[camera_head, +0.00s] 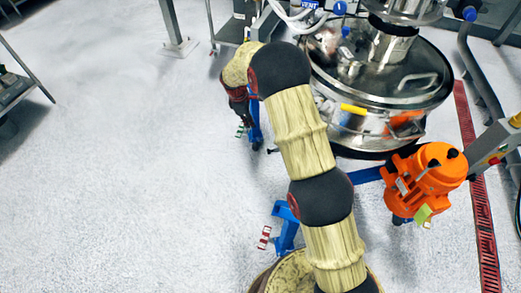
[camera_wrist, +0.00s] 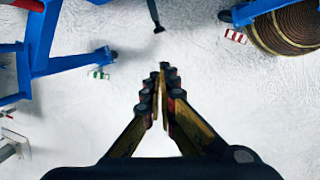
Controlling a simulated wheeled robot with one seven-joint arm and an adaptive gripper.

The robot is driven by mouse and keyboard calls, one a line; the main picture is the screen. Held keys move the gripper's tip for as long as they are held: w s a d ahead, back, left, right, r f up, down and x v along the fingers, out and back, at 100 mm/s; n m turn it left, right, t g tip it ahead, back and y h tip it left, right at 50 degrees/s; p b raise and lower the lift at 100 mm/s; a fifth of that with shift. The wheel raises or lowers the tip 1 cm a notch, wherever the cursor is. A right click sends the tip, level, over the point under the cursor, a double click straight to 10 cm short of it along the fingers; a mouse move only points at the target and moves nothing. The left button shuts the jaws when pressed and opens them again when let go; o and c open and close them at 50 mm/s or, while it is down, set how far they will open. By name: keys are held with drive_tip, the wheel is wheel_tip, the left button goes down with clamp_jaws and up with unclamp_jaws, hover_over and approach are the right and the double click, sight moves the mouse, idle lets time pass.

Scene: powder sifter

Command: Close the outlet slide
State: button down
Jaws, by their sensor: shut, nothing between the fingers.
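The powder sifter (camera_head: 385,85) is a round steel vessel with a shiny lid, at the upper right of the head view. I cannot clearly make out its outlet slide. In the wrist view a thin dark rod with a black end (camera_wrist: 158,28) comes in from the top edge; I cannot tell whether it is the slide's handle. My gripper (camera_wrist: 164,70) is shut and empty, its fingertips together over bare floor, a little below that rod end in the picture and apart from it. In the head view my arm largely hides the gripper, left of the sifter.
Blue frame legs (camera_wrist: 45,45) stand at the left of the wrist view, one with a green-white tag (camera_wrist: 98,74). A red-white tag (camera_wrist: 236,36) is at the upper right. An orange motor (camera_head: 425,180) sits beside the sifter. The floor at left is clear.

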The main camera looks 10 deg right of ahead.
wheel_tip(320, 180, down, 14)
drive_tip(key=w+a+n, duration=0.1)
drive_tip(key=n, duration=0.2)
drive_tip(key=d+f+b, duration=0.4)
drive_tip(key=d+f, duration=0.2)
drive_tip(key=f, duration=0.3)
drive_tip(key=shift+f+g, duration=0.2)
drive_tip(key=shift+g, duration=0.1)
drive_tip(key=shift+w+d, duration=0.1)
drive_tip(key=shift+d, duration=0.05)
drive_tip(key=d+p, duration=0.1)
drive_tip(key=d, duration=0.7)
drive_tip(key=shift+d, duration=0.2)
